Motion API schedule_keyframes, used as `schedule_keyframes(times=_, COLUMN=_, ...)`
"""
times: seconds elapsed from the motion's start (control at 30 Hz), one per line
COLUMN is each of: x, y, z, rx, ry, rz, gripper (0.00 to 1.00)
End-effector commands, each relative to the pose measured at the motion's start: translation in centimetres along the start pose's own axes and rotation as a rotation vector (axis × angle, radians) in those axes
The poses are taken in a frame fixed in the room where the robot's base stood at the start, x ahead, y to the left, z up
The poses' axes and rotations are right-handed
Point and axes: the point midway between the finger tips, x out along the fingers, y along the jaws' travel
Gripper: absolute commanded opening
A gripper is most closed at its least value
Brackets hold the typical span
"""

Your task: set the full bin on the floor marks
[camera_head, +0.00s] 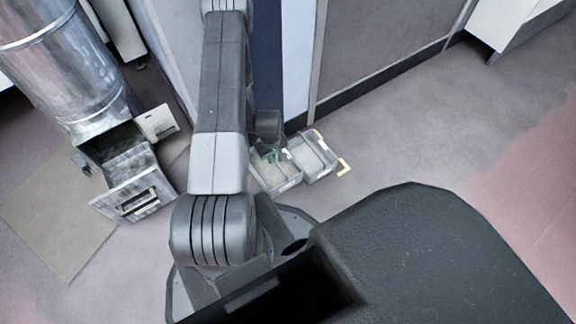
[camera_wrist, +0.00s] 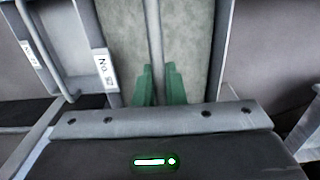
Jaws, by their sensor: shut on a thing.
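A grey bin (camera_head: 289,184) with a pale speckled fill is directly under my gripper (camera_head: 270,156). In the wrist view the green fingers (camera_wrist: 159,84) are shut on the bar (camera_wrist: 154,35) across the middle of this bin, with the fill (camera_wrist: 190,35) on both sides. I cannot tell whether the bin touches the floor. A second grey bin (camera_head: 318,174) stands close on its right, its contents unclear. Yellow-orange floor marks (camera_head: 345,169) show at that second bin's right side and far corner; any other marks are hidden.
A dark-based wall panel (camera_head: 380,75) runs just behind the bins. A metal duct machine (camera_head: 75,75) with an open hatch (camera_head: 135,193) stands at left. Open floor (camera_head: 420,130) lies to the right. A white cabinet (camera_head: 510,25) stands at the far right.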

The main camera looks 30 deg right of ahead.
Motion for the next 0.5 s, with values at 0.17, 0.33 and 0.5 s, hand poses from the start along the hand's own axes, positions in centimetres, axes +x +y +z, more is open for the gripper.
schedule_keyframes(times=0.17, x=2.2, y=0.0, z=0.0, rx=0.000, ry=-0.001, rz=-0.001, gripper=0.00)
schedule_keyframes(times=0.33, x=5.5, y=0.0, z=0.1, rx=-0.001, ry=-0.001, rz=-0.001, gripper=0.00)
schedule_keyframes(times=0.5, x=7.0, y=0.0, z=0.0, rx=-0.001, ry=0.000, rz=0.000, gripper=0.00)
